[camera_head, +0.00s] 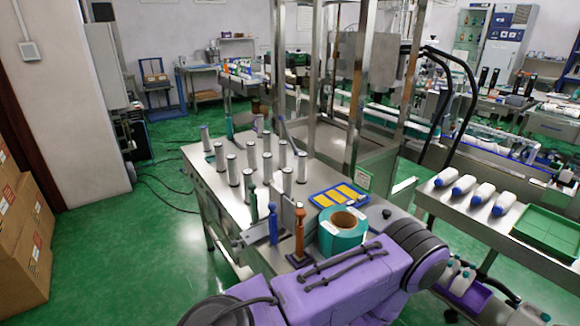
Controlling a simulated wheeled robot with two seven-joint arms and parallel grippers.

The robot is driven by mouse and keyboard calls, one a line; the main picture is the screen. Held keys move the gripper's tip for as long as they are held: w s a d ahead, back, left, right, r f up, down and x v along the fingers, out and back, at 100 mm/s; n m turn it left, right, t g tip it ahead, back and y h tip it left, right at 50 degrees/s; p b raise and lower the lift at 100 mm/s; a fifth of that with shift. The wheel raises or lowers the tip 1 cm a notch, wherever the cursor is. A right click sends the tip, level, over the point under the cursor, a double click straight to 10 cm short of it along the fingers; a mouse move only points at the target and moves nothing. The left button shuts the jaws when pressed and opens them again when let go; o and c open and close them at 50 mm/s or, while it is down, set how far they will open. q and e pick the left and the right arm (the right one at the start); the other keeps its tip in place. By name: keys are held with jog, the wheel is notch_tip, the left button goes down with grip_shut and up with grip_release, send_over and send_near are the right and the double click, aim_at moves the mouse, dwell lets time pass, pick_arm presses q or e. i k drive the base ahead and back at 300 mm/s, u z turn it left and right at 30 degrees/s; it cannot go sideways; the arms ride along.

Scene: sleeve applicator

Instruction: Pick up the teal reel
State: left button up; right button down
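I cannot make out either gripper's fingers, and nothing visible is holding the reel.
Several white cylinders (232,170) stand upright on the table. A blue tool (273,224) and an orange tool (299,232) stand left of the reel. A blue tray with yellow pieces (339,195) lies behind it. Steel posts (360,95) rise behind the table.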

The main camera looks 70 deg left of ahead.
aim_at(342, 233)
jog(key=k, duration=0.45)
jog(key=u, duration=0.75)
